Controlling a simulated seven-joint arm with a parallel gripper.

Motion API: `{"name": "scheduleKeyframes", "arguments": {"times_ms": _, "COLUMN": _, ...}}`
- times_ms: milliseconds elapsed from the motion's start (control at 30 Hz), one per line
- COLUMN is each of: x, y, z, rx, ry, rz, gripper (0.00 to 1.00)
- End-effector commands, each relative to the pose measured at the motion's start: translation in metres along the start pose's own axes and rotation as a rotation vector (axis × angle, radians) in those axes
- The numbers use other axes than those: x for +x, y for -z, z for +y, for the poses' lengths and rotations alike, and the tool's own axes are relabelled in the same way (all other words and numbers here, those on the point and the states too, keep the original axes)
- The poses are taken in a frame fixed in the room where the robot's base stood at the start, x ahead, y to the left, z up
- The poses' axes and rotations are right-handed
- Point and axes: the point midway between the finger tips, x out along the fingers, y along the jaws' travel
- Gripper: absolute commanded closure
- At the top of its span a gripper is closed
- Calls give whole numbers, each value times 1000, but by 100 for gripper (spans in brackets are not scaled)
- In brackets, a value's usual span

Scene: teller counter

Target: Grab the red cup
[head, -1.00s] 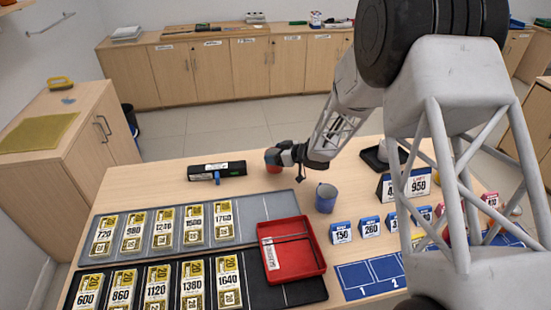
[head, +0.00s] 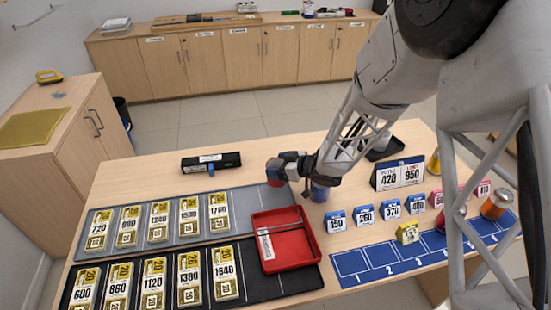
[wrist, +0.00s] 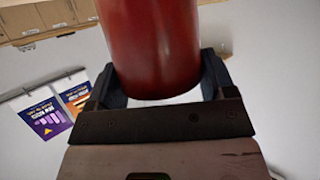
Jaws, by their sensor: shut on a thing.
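The red cup (wrist: 152,45) fills the top middle of the wrist view, between the two dark fingers of my gripper (wrist: 160,88). The fingers are shut on its sides. In the head view my gripper (head: 279,172) is at the left end of my arm, near the far right corner of the grey tray, with the red cup (head: 273,165) showing small at its tip. Its exact height above the table is hard to tell. The blue cup (head: 320,192) stands just right of my gripper, partly hidden by my wrist.
A red tray (head: 312,256) lies in front of my gripper. Price-card trays (head: 185,247) fill the left. A black device (head: 211,163) lies behind them. Small price signs (head: 365,215) and a blue numbered mat (head: 380,262) are at right. Bare table lies left of my gripper.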

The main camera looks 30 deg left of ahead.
Motion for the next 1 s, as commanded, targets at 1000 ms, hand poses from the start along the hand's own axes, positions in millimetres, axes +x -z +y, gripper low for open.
{"name": "scheduleKeyframes", "arguments": {"times_ms": 1000, "x": -12, "y": -3, "z": -14, "rx": 0, "ry": 0, "rz": 0, "gripper": 53}}
